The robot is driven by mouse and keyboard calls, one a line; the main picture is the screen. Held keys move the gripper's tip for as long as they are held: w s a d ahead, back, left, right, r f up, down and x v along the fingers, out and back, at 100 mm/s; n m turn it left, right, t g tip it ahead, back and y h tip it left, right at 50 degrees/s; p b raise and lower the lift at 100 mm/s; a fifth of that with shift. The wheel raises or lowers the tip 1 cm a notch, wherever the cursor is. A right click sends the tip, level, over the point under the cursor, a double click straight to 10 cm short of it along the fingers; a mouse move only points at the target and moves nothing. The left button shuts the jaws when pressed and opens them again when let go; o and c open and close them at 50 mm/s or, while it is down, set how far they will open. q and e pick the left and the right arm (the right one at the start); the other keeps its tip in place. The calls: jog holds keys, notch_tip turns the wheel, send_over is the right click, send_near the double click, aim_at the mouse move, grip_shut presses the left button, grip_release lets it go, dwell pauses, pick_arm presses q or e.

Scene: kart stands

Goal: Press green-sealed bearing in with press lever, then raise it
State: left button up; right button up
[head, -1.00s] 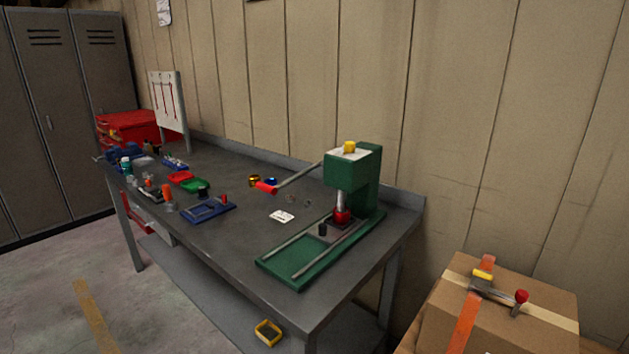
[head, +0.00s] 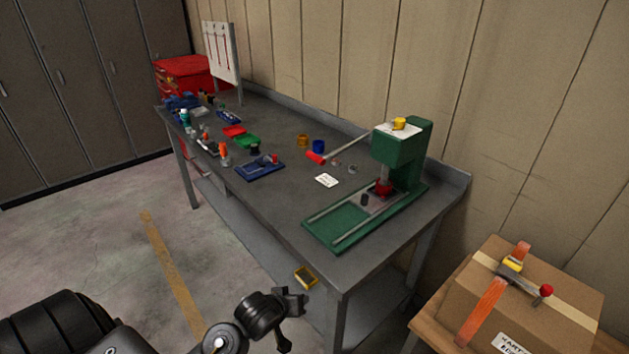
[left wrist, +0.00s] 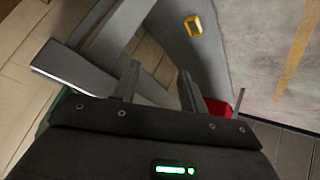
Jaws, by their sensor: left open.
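The green press (head: 400,150) stands at the right end of the grey workbench (head: 290,205). Its lever (head: 345,147) sticks out to the left and slopes down slightly to a red grip (head: 316,158). A red piece (head: 383,188) sits under the ram, and a small dark cylinder (head: 365,200) stands on the press base. I cannot make out a green-sealed bearing. My left gripper (head: 292,318) is open and empty, low in front of the bench and well apart from the lever. Its two fingers also show apart in the left wrist view (left wrist: 158,88). My right gripper is out of view.
A blue tray (head: 260,168), red and green trays and several small parts stand farther left. A cardboard box (head: 525,300) with a clamp stands at right. The floor before the bench is clear.

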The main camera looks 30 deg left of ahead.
aim_at(313, 159)
pick_arm(q)
jog(key=w+a+r+n+t, duration=0.1)
jog(key=w+r+n, duration=0.1)
jog(key=w+r, duration=0.1)
jog(key=w+a+r+n+t, duration=0.2)
jog(key=w+r, duration=0.2)
jog(key=w, duration=0.1)
jog(key=w+a+r+n+t, duration=0.1)
jog(key=w+a+r+n, duration=0.1)
jog(key=w+r, duration=0.2)
jog(key=shift+a+r+y, duration=0.15)
jog(key=shift+a+y, duration=0.1)
jog(key=shift+y, duration=0.05)
jog(key=w+a+r+n+t, duration=0.25)
jog(key=w+a+r, duration=0.2)
jog(key=r, duration=0.25)
jog(key=w+a+r+n+t, duration=0.2)
jog(key=w+a+r+n, duration=0.15)
jog(key=w+r, duration=0.2)
jog(key=w+p, duration=0.2)
jog(key=w, duration=0.8)
jog(key=shift+w+d+f, duration=0.1)
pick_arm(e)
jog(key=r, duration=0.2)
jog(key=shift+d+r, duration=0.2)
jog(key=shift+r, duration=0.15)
pick_arm(q)
grip_shut()
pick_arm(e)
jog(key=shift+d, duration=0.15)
